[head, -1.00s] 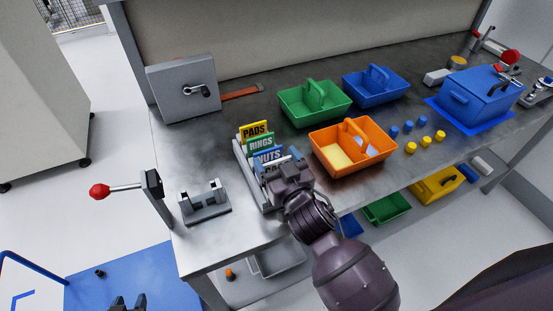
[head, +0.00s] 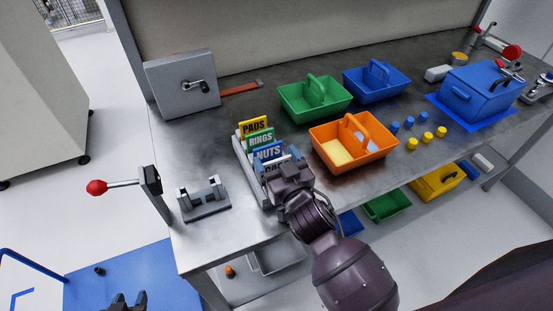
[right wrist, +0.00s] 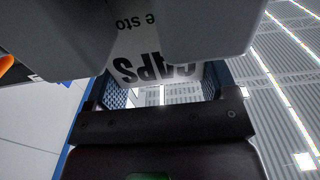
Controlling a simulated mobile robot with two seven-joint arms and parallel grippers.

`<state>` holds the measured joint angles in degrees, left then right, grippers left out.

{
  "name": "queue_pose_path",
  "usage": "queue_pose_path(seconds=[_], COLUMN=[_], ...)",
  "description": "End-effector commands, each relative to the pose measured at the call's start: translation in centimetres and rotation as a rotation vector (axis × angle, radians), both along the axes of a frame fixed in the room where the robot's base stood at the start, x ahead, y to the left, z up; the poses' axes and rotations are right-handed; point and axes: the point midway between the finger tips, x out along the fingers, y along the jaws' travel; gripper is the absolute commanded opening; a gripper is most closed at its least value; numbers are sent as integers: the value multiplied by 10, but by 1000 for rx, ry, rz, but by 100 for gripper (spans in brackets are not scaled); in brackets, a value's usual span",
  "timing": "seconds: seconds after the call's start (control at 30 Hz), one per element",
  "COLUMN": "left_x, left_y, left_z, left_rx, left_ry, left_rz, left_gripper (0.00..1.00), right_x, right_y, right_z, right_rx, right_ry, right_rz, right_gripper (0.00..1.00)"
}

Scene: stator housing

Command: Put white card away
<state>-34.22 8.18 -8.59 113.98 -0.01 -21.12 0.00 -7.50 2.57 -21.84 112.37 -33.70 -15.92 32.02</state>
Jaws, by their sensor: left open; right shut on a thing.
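The white card (right wrist: 150,62) is in my right gripper and shows the upside-down word CAPS in the right wrist view. In the head view the right gripper (head: 283,172) is shut on it at the front end of the grey card rack (head: 241,165). It hides most of the card there. Yellow PADS (head: 254,127), green RINGS (head: 260,141) and blue NUTS (head: 268,153) cards stand in the rack behind it. I cannot tell whether the white card touches the rack floor. My left gripper (head: 128,302) is open and empty at the bottom left edge.
An orange basket (head: 325,150) stands just right of the rack. Green (head: 290,101) and blue (head: 355,88) baskets stand behind. A grey fixture (head: 204,208) and a red-knobbed lever (head: 97,187) are left of the rack. Bare bench lies between the rack and the grey box (head: 165,87).

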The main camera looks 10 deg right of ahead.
Motion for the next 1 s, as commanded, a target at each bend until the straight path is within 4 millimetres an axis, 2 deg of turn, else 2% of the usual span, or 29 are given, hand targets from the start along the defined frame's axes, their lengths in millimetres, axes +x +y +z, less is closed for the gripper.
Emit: queue_pose_path(seconds=[0.1,0.13,0.27,0.5,0.63,1.0], left_x=[0,0,0,-2,-4,-4], left_y=[0,0,0,0,1,1], left_z=[0,0,0,-1,-2,-5], left_rx=[0,0,0,0,0,0], left_ry=[0,0,0,5,8,10], left_rz=[0,0,0,2,2,2], left_gripper=[43,43,43,43,43,43], right_x=[0,0,0,-1,-8,-64], right_y=[0,0,0,0,-2,-13], right_z=[0,0,0,0,-1,-1], right_rx=[0,0,0,0,0,0], right_ry=[0,-1,0,0,1,2], right_rz=[0,0,0,0,0,-1], right_gripper=[50,82,100,100,100,100])
